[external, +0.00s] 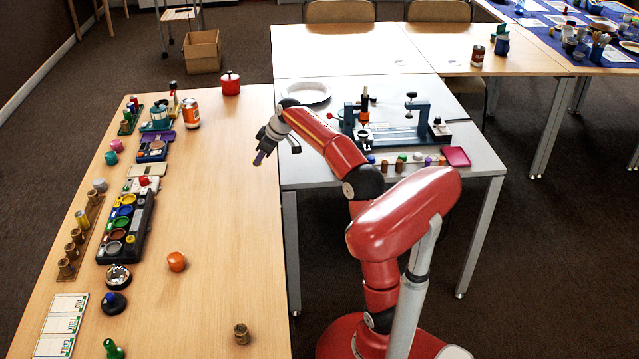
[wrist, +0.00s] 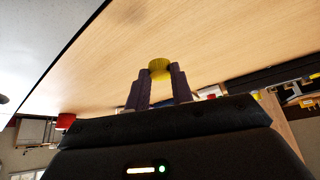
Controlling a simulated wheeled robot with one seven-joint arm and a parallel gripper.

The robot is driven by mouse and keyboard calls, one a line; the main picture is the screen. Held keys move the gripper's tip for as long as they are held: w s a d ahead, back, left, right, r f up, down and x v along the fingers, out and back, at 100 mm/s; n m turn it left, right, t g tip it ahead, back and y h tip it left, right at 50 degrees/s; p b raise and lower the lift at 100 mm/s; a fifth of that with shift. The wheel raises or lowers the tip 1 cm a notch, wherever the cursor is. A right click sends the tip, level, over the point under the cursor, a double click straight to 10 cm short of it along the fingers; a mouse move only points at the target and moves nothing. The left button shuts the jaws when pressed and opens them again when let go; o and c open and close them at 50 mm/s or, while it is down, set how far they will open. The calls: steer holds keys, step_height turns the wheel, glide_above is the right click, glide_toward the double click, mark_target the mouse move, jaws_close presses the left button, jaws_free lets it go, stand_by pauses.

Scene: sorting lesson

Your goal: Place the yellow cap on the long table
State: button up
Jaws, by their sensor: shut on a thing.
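The yellow cap (wrist: 160,67) is ribbed and round. In the wrist view it sits between the purple fingertips of my gripper (wrist: 160,80), which is shut on it. In the external view my gripper (external: 261,158) hangs above the right edge of the long wooden table (external: 215,215); the cap cannot be made out there. The table's pale wood top also shows in the wrist view (wrist: 220,35), behind the cap, with a gap I cannot judge.
An orange round thing (external: 176,262) and a brown ribbed piece (external: 241,334) stand on the near half of the long table. A black tray of coloured cups (external: 113,249) and other items line its left side. A red pot (external: 231,85) stands far back. The table's middle right is clear.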

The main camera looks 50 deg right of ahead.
mark_target(237, 182)
steer(key=w+a+n+g+y, duration=0.2)
steer(key=w+a+n, duration=0.2)
steer(key=w+n, duration=0.15)
step_height(237, 182, down, 7)
steer(key=shift+w+d+r+b, duration=0.1)
steer(key=shift+b, duration=1.05)
steer(key=o, duration=1)
steer(key=shift+c, duration=0.2)
steer(key=p+v, duration=0.2)
steer(key=v, duration=1)
